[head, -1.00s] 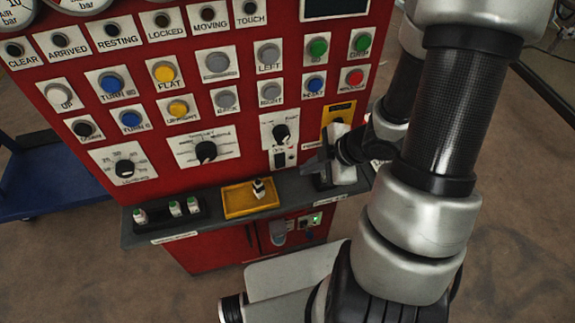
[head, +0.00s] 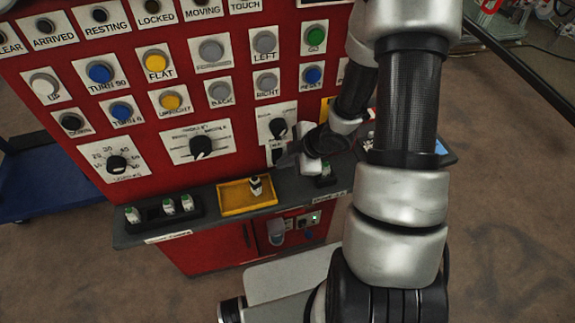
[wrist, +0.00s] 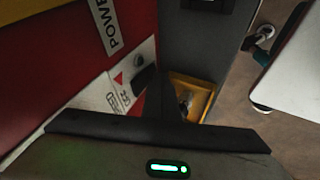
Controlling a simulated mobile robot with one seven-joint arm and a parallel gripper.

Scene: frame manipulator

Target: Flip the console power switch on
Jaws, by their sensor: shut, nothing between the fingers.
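The red console (head: 225,165) fills the left and middle of the head view. A white plate with a black knob (head: 278,128) is on its right side, with a small black switch (head: 276,155) low on it, partly hidden by my gripper. My gripper (head: 287,160) is shut and empty, close beside the switch. In the wrist view, the shut dark fingers (wrist: 168,95) are beside a white plate with a red triangle and a dark switch-like piece (wrist: 146,78). A POWER label (wrist: 107,22) is nearby. I cannot tell contact or the switch's position.
A yellow tray (head: 235,208) with a small black-and-white part stands on the grey ledge (head: 215,220), left of my gripper. A black holder (head: 165,215) with green-topped parts is further left. Several buttons and knobs surround the plate. Floor is clear in front.

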